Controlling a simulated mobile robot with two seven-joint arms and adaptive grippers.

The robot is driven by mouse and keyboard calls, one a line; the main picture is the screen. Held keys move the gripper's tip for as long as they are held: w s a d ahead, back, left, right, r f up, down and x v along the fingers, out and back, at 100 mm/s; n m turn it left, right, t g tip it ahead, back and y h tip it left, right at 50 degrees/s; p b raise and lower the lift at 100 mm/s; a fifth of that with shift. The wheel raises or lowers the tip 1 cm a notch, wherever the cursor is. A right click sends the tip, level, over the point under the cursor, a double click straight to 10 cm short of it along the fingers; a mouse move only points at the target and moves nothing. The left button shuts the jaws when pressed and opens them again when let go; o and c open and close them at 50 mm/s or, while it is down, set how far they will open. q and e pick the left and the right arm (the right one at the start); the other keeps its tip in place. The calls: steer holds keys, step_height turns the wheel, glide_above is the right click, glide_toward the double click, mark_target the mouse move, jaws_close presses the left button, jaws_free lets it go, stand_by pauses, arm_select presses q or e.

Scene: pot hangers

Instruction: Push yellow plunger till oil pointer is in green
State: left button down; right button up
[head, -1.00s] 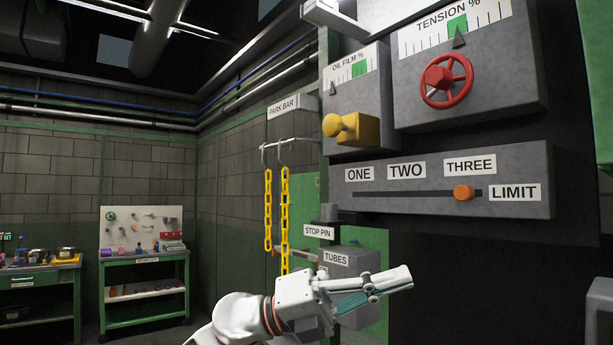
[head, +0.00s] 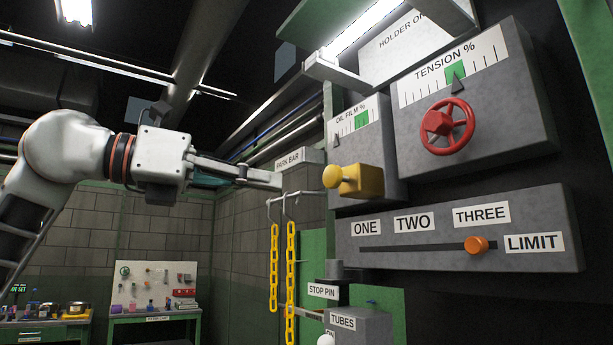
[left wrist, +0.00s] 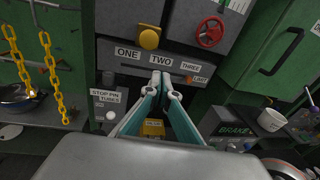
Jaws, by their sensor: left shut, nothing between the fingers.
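The yellow plunger (head: 358,181) sticks out of the grey oil film box (head: 385,160), its round knob facing left. It also shows at the top of the left wrist view (left wrist: 149,38). The oil film pointer (head: 337,140) is at the left end of the scale, left of the green band (head: 361,120). My left gripper (head: 281,181) is shut and empty, its fingertips left of the plunger knob at about the same height in the head view, with a visible gap. The shut fingers also show in the left wrist view (left wrist: 160,80). My right gripper is not in view.
A tension box with a red wheel (head: 446,126) is right of the plunger. A slider panel with an orange knob (head: 477,245) is below. The park bar (head: 290,195) and yellow chains (head: 275,268) hang just below my left fingertips.

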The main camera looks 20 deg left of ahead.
mark_target(328, 174)
arm_select(q)
steer(key=a+r, duration=0.1)
steer(key=s+a+r+t+y, duration=0.1)
steer(key=s+a+r+n+t, duration=0.1)
steer(key=a, duration=0.1)
steer(key=shift+s+r+y, duration=0.1)
steer(key=shift+r+y, duration=0.05)
steer(key=shift+y, duration=0.15)
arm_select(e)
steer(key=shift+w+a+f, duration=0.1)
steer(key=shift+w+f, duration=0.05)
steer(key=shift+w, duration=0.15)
arm_select(q)
steer(key=shift+d, duration=0.1)
steer(key=p+x, duration=0.1)
steer(key=x, duration=1.3)
steer(key=shift+p, duration=0.3)
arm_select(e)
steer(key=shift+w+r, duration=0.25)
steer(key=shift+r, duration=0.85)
arm_select(q)
steer(key=shift+d, duration=0.1)
